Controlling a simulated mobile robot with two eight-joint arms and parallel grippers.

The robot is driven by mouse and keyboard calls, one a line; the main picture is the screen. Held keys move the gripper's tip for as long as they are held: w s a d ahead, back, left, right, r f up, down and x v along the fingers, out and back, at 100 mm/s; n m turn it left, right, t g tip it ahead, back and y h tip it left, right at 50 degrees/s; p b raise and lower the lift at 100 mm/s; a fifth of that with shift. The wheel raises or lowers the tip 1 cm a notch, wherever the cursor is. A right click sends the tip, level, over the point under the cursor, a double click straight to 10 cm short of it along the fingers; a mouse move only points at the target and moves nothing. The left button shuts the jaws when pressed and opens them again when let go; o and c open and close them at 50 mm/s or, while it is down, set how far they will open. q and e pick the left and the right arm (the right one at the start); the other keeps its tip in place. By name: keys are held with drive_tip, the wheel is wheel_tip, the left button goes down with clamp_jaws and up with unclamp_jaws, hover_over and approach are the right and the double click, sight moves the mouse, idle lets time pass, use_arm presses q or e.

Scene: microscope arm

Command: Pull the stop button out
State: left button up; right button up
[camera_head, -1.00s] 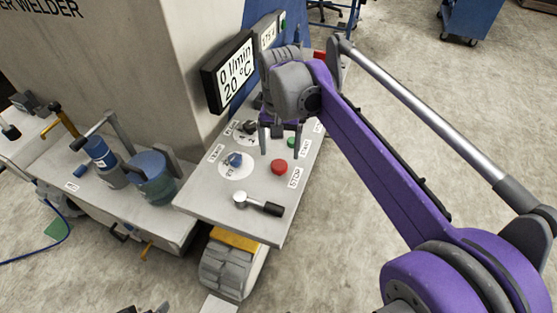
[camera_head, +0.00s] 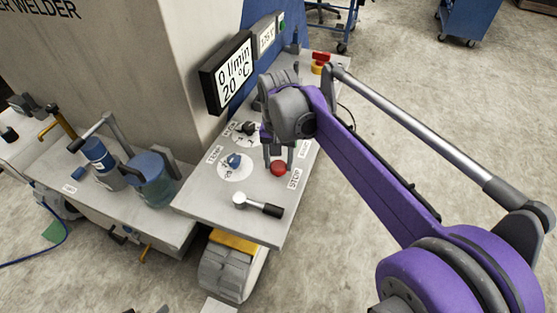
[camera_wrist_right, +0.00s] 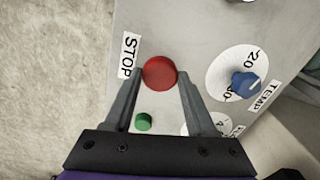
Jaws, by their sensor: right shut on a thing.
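The red stop button (camera_head: 278,168) sits on the grey control panel (camera_head: 222,200) beside the STOP label. In the right wrist view the button (camera_wrist_right: 159,72) is between the tips of my right gripper (camera_wrist_right: 160,76), one finger on each side. My right gripper (camera_head: 278,160) reaches down to the panel and is shut on the stop button. The button's height above the panel is hard to tell from these angles. My left gripper is not in view.
A green button (camera_wrist_right: 143,122) lies close to the fingers. A blue TEMP knob (camera_head: 234,160), a black knob (camera_head: 249,128) and a black-handled lever (camera_head: 262,207) are also on the panel. A display (camera_head: 232,72) stands behind it.

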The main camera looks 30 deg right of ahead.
clamp_jaws()
drive_tip(key=shift+r+p, duration=0.75)
drive_tip(key=shift+r, duration=0.1)
drive_tip(key=o, duration=1)
unclamp_jaws()
